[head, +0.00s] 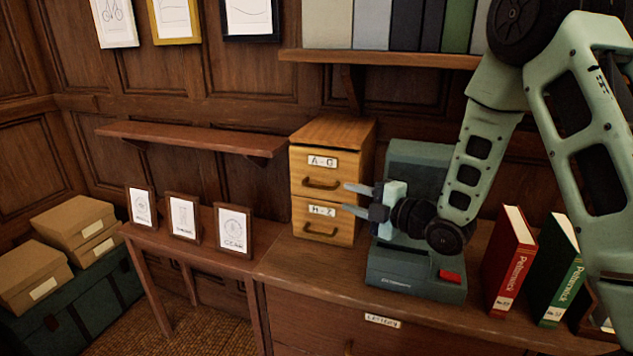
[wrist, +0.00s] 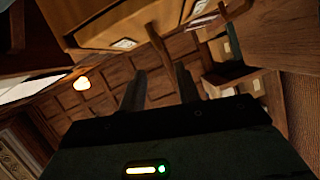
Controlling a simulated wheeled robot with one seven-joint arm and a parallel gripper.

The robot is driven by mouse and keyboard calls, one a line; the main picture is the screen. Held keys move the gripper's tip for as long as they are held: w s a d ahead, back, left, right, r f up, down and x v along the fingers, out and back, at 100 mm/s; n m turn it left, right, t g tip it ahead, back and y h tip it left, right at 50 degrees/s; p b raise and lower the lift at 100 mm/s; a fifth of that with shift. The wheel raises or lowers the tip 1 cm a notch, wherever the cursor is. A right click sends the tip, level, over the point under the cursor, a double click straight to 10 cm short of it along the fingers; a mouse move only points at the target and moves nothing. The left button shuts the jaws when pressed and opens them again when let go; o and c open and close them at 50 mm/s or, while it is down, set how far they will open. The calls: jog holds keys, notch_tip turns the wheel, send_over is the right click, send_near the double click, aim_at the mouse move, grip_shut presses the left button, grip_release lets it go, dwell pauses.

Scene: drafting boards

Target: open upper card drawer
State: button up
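A small wooden card cabinet (head: 335,130) stands on the desk in the head view. The lower drawer (head: 299,222), labelled H-Z, also looks shut. My gripper (head: 349,198) is at the cabinet's right front, to the right of the upper handle, with its fingers pointing left. The fingers are apart with nothing between them. In the wrist view my gripper (wrist: 158,78) is open, and part of the cabinet (wrist: 95,18) with a label shows at the top.
A teal machine (head: 415,282) with a red key stands close behind and below my gripper. Red (head: 508,262) and green (head: 556,268) books stand at the right. Framed cards (head: 183,217) stand on a low table at the left. A shelf (head: 385,59) hangs above the cabinet.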

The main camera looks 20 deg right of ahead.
aim_at(321, 188)
jog(key=p+x, duration=0.3)
jog(key=x, duration=0.8)
jog(key=shift+w+a, duration=0.1)
jog(key=shift+w, duration=0.05)
grip_shut()
